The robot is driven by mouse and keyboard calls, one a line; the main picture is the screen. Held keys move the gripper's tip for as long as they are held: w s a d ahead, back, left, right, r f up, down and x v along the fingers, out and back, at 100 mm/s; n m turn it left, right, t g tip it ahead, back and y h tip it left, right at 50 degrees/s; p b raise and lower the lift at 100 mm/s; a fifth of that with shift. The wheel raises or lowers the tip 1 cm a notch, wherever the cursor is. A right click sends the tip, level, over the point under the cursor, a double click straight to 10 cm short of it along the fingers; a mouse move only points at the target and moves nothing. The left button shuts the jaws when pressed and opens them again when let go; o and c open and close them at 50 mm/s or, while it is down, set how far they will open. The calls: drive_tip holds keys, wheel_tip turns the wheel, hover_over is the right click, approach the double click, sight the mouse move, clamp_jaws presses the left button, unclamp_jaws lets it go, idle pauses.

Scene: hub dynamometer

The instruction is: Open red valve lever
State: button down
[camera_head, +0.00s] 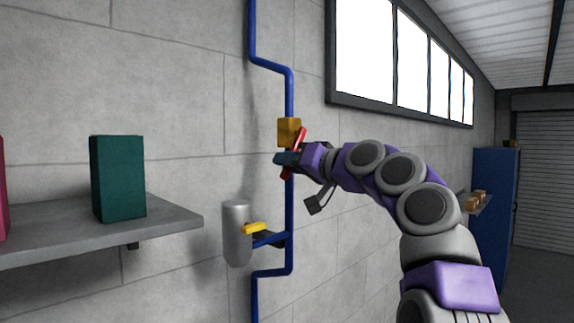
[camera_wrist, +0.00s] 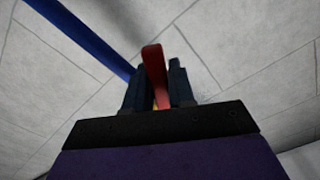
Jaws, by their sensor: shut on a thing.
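The red valve lever (camera_head: 300,138) is on the vertical blue pipe (camera_head: 290,92), just below a yellow-orange valve block (camera_head: 289,131). It stands tilted, its upper end leaning right in the head view. My gripper (camera_head: 284,160) is at the lever, with its dark fingers across it. In the wrist view the red lever (camera_wrist: 154,75) runs up between the two dark fingers of my gripper (camera_wrist: 160,88), which are shut on it. Part of the lever is hidden behind the fingers. A little yellow shows at the finger bases.
A grey shelf (camera_head: 170,222) at left holds a green box (camera_head: 118,178). A blue cabinet (camera_head: 494,215) stands far right. The block wall is close behind the pipe.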

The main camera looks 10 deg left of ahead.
drive_tip(key=shift+w+d+f, duration=0.1)
drive_tip(key=shift+w+f, duration=0.1)
drive_tip(key=shift+f, duration=0.05)
drive_tip(key=shift+n, duration=0.3)
drive_tip(key=c, duration=1)
unclamp_jaws()
drive_tip(key=shift+s+r, duration=0.1)
drive_tip(key=shift+c, duration=0.2)
drive_tip(key=shift+s+r+m+p, duration=0.2)
drive_tip(key=shift+r+m+p, duration=0.1)
drive_tip(key=shift+m, duration=0.4)
drive_tip(key=b+v, duration=0.3)
drive_tip(key=v, duration=1.4)
drive_tip(key=shift+s+b, duration=0.25)
drive_tip(key=shift+b, duration=0.1)
